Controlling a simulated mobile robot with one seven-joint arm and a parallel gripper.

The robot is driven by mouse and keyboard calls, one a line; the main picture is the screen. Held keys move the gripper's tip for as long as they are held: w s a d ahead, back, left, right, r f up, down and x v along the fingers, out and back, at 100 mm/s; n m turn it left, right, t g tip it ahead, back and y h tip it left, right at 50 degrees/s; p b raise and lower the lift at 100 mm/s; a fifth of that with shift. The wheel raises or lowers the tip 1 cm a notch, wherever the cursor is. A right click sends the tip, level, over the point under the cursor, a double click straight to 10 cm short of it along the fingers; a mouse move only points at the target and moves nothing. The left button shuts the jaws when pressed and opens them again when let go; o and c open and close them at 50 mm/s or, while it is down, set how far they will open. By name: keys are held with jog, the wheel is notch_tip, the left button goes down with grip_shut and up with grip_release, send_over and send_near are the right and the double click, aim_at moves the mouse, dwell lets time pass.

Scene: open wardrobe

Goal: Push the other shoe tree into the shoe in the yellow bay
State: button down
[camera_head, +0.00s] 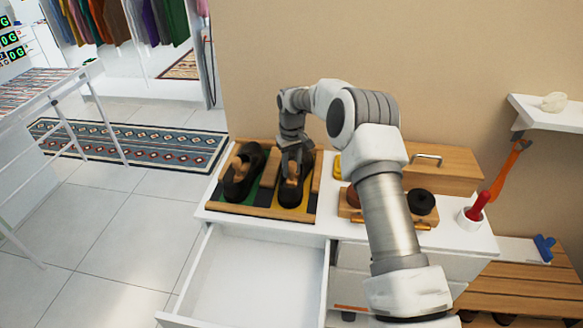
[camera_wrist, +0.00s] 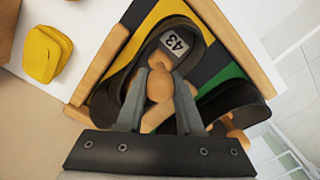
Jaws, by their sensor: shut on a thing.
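Two dark shoes stand side by side in a wooden-framed tray (camera_head: 262,211). The right shoe (camera_head: 303,192) is in the yellow bay (camera_head: 294,214); in the wrist view this shoe (camera_wrist: 196,52) shows a "43" label inside. My gripper (camera_head: 291,168) reaches down over it. In the wrist view my gripper (camera_wrist: 160,98) is shut on a wooden shoe tree (camera_wrist: 160,84), which lies within the shoe's opening. How deep it sits is hard to tell. The left shoe (camera_head: 237,187) is in the green bay (camera_head: 247,196) with another wooden shoe tree (camera_head: 237,164) in it.
The tray is on a white cabinet top above an open, empty-looking drawer (camera_head: 255,275). Yellow pads (camera_wrist: 46,53) lie beside the tray. To the right are a wooden holder with a dark round item (camera_head: 421,201), a wooden box (camera_head: 441,168) and a white cup (camera_head: 470,220).

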jog(key=shift+c, duration=2.4)
grip_release()
jog(key=shift+w+d+f, duration=0.25)
jog(key=shift+d+f, duration=0.15)
jog(key=shift+d, duration=0.15)
jog(key=shift+a, duration=0.15)
jog(key=shift+s+a, duration=0.1)
jog(key=shift+a, duration=0.15)
jog(key=shift+f, duration=0.1)
jog(key=shift+c, duration=0.6)
jog(key=o, duration=0.3)
jog(key=shift+a, duration=0.1)
jog(key=shift+o, duration=0.8)
jog(key=shift+a+r+p, duration=0.2)
jog(key=shift+r+p, duration=0.25)
jog(key=shift+r, duration=0.25)
jog(key=shift+w+d+r+p, duration=0.15)
jog(key=shift+r+p, duration=0.35)
jog(key=shift+r, duration=0.55)
jog(key=shift+w+d+r+p, duration=0.1)
jog(key=shift+r+p, duration=0.4)
jog(key=shift+r, duration=0.5)
jog(key=shift+r+p, duration=1)
jog(key=shift+r, duration=0.95)
